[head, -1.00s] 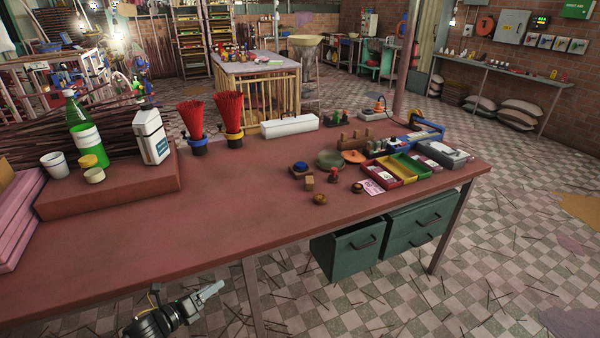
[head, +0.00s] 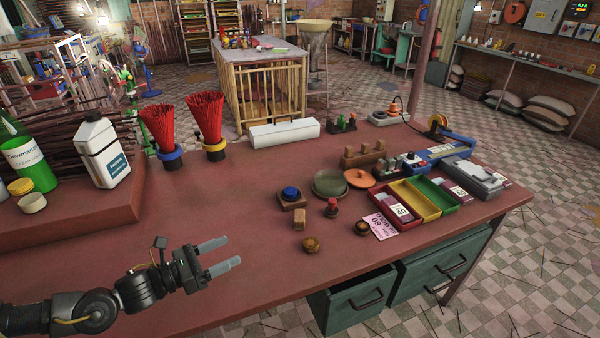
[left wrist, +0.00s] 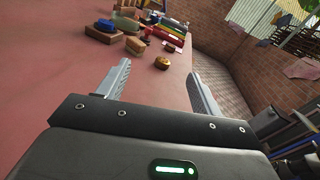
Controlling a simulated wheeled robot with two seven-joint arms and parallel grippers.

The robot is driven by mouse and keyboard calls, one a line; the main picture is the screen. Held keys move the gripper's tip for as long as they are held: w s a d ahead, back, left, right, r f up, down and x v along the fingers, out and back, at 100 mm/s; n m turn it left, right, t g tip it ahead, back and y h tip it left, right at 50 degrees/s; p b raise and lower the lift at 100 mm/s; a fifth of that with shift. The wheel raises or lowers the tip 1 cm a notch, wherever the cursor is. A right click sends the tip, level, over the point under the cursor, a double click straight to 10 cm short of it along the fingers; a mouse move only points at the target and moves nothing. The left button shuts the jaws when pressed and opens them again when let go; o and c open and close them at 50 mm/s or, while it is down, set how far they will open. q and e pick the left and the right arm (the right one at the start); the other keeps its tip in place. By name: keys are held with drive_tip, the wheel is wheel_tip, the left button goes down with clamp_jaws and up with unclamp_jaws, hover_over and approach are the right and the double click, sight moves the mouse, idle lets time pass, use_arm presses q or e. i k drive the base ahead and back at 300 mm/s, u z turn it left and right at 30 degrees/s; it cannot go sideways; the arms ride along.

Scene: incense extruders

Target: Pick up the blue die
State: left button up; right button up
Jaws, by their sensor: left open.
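A round blue piece, apparently the blue die (head: 291,193), sits on a square wooden base (head: 300,205) on the reddish table. It also shows in the left wrist view (left wrist: 106,25), at the upper left. My left gripper (head: 233,251) is open and empty, over the table's front part, to the left of and nearer than the blue die. Its two fingers (left wrist: 160,70) point toward the group of small items, with clear space between them and the die. My right gripper is not in view.
Close to the die are a small wooden block (head: 300,219), a brown knob (head: 311,244), a red-topped piece (head: 332,207) and a green dish (head: 329,184). Coloured trays (head: 436,196) stand further right. The table between gripper and die is clear.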

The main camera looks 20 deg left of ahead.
sight(290, 192)
drive_tip(key=i, duration=0.95)
